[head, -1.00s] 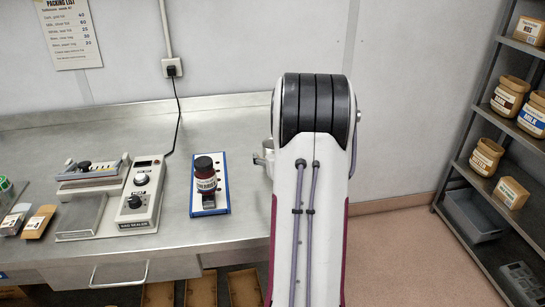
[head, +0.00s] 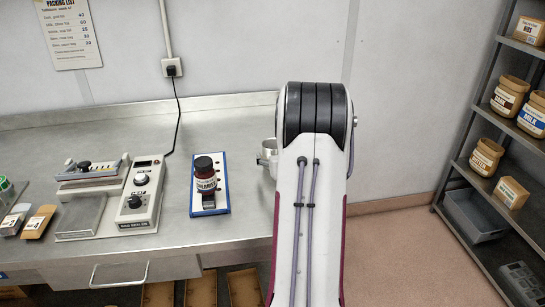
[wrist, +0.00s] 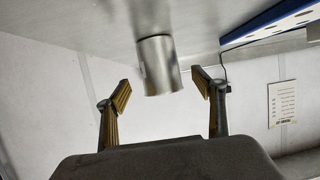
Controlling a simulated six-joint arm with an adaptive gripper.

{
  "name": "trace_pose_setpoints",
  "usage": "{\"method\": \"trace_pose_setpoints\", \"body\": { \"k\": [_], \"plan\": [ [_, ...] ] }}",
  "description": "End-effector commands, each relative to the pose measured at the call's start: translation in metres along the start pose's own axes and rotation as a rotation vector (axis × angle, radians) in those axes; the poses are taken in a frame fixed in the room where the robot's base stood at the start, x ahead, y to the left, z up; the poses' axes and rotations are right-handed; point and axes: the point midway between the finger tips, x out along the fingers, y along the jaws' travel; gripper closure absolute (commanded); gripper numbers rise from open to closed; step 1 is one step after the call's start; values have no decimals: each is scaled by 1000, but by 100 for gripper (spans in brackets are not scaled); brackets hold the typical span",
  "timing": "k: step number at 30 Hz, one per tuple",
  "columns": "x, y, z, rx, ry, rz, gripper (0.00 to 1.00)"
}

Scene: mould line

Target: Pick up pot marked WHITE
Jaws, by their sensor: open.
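A shiny metal pot (wrist: 159,68) shows in the wrist view, in line with the gap between my fingers. No lettering can be read on the side that shows. My gripper (wrist: 162,92) is open, with one finger to each side of the pot and no contact visible.
A blue-edged rack (head: 221,160) holding a dark labelled bottle (head: 205,178) stands left of the pot. A bag sealer (head: 139,200) is further left. A grey shelf (head: 462,160) at the right carries labelled jars, including a MILK jar (head: 533,114).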

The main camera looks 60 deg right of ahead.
Motion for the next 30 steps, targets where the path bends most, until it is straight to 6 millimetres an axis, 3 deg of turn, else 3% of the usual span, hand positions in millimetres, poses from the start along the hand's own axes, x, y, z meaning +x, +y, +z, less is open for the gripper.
{"method": "trace_pose_setpoints", "body": {
  "k": [14, 30],
  "plan": [
    [4, 0, 0, 0, -1, -1, 32],
    [48, 0, 1, -1, -1, -1, 32]
  ]
}}
